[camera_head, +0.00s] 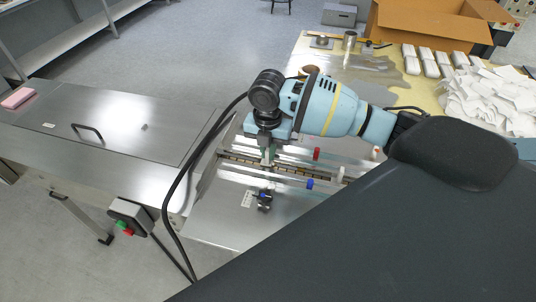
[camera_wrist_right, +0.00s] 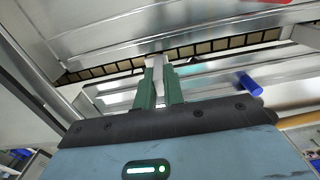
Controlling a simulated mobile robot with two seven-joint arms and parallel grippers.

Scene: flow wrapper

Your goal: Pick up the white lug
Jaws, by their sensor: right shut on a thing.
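My right gripper (camera_head: 268,155) points down over the metal infeed channel of the machine. In the right wrist view its two green fingers (camera_wrist_right: 158,85) are close together on a small pale piece, the white lug (camera_wrist_right: 157,70), at the slotted chain track. The fingers cover much of the lug, and I cannot tell whether it is clear of the track. In the head view the lug is hidden by the gripper. My left gripper is not in view.
A red peg (camera_head: 316,153), a blue peg (camera_head: 309,184) and a white peg (camera_head: 340,174) stand to the right along the channel. A black cable (camera_head: 178,187) hangs at the left. A steel cover with a handle (camera_head: 88,132) lies further left.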

